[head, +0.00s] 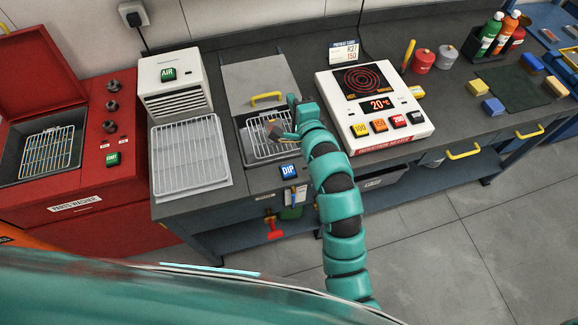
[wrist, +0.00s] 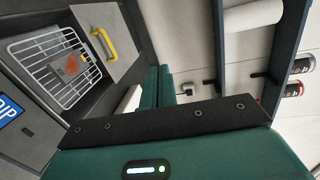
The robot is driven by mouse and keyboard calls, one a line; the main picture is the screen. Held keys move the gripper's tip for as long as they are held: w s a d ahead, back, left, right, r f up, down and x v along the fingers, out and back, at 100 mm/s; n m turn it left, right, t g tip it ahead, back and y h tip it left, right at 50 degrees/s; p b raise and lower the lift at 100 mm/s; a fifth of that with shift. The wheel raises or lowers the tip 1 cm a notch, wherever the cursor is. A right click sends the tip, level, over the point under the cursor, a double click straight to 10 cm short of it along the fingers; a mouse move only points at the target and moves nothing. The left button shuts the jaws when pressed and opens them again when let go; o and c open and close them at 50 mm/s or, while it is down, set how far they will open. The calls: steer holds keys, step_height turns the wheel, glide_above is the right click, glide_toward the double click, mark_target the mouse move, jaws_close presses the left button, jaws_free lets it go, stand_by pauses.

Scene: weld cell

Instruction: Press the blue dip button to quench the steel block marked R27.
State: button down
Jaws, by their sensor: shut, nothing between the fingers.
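The blue DIP button (head: 289,171) is on the front edge of the bench, below the quench tank (head: 242,127); its blue face also shows at the left edge of the wrist view (wrist: 8,110). A wire basket (head: 262,149) sits in the tank opening.
A tank lid with a yellow handle (head: 267,97) is behind the basket. An induction heater (head: 376,108) reading 20°C stands right, with a card marked R27 150 (head: 343,52) behind it. An AIR cooler (head: 176,83) and wire rack (head: 188,158) are left, beside a red parts washer (head: 75,205).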

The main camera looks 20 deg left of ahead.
step_height(320, 180, down, 9)
steer(key=s+m+g+h, duration=0.2)
steer(key=s+m+g, duration=0.1)
steer(key=g, duration=0.1)
steer(key=m+g+h, duration=0.1)
steer(key=m+g, duration=0.1)
steer(key=m, duration=0.1)
glide_above(290, 173)
step_height(290, 173, down, 4)
steer(key=f, duration=0.1)
steer(key=shift+d+r, duration=0.1)
steer(key=shift+r, duration=0.15)
steer(key=shift+f+b, duration=1.45)
steer(key=shift+f, duration=2.9)
steer(key=shift+f, duration=0.45)
